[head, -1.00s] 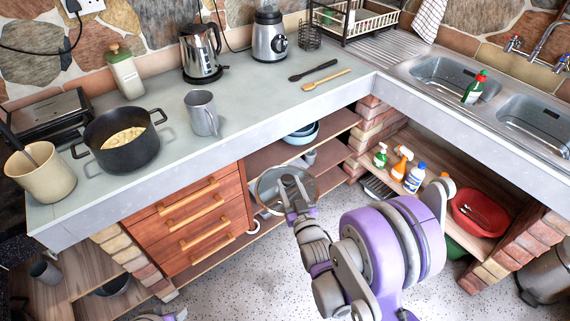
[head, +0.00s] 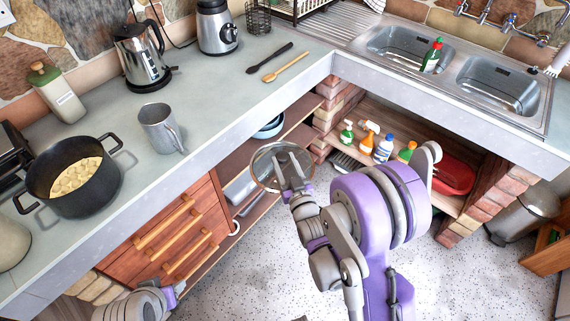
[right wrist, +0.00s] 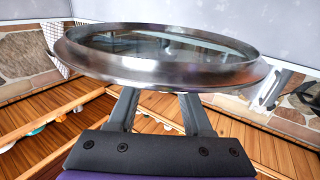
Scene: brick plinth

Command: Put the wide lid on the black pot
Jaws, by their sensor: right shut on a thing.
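The black pot (head: 88,201) stands upright on the counter at the left in the head view. It has two side handles, no cover and pale yellow pieces inside. The wide lid (head: 265,173) is a glass disc with a steel rim. My right gripper (head: 288,172) is shut on it, in front of the counter and well to the right of the pot. In the right wrist view the lid's rim (right wrist: 150,75) spans above the two fingers; the exact grip point is hidden. My left gripper (head: 176,291) shows only partly at the bottom left, and its jaws are unclear.
A grey mug (head: 158,130) stands right of the pot, with a kettle (head: 142,58) behind. A beige crock (head: 12,243) is cut off at the left edge. The counter's front edge (head: 130,229) and drawers (head: 170,240) lie between lid and pot. Sinks are at the right.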

